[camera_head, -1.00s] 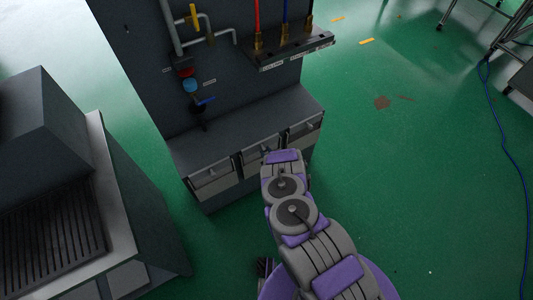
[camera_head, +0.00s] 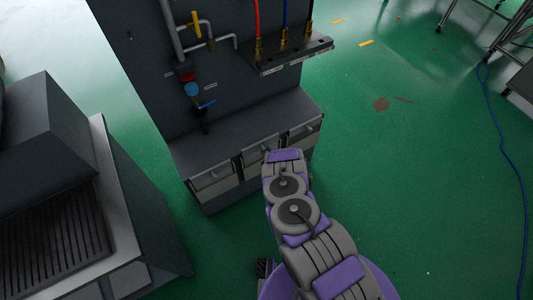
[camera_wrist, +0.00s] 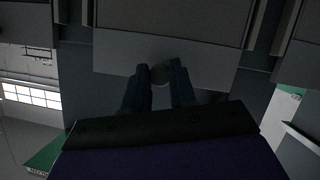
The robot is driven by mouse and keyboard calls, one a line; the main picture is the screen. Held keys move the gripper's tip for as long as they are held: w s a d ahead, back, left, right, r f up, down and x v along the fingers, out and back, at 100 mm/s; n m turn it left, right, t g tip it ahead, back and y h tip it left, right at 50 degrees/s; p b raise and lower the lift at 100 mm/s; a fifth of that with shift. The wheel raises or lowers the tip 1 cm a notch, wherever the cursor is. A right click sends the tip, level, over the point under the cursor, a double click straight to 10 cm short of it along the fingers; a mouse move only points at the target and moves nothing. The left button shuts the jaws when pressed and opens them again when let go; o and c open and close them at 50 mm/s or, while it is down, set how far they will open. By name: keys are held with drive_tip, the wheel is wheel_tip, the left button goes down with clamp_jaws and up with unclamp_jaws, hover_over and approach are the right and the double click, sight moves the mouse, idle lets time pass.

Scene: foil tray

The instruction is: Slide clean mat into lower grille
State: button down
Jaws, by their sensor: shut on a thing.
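My gripper (camera_wrist: 160,90) is low in the wrist view, its two dark fingers closed around a small round knob (camera_wrist: 160,73) on a drawer front (camera_wrist: 120,55). In the head view my arm reaches the middle drawer (camera_head: 256,158) of the dark cabinet, and the arm hides my gripper. A dark slatted grille (camera_head: 50,235) lies in the sloped face of a grey unit at the left. I cannot tell whether it is the lower grille. I cannot make out a clean mat in either view.
Left drawer (camera_head: 212,180) and right drawer (camera_head: 304,130) flank the middle one. Above them are a cabinet ledge (camera_head: 240,130), pipes and a hose shelf (camera_head: 290,52). Green floor (camera_head: 410,180) is open at right, with a blue cable (camera_head: 508,150) and metal stands farther off.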

drive_tip(key=shift+r+p, duration=1.45)
drive_tip(key=shift+r, duration=0.45)
wheel_tip(320, 180, up, 19)
drive_tip(key=p, duration=1.5)
drive_tip(key=s+d+p, duration=0.5)
drive_tip(key=s+p, duration=0.2)
drive_tip(key=s, duration=0.1)
drive_tip(key=shift+s+d, duration=0.2)
drive_tip(key=shift+d, duration=0.15)
idle(0.4)
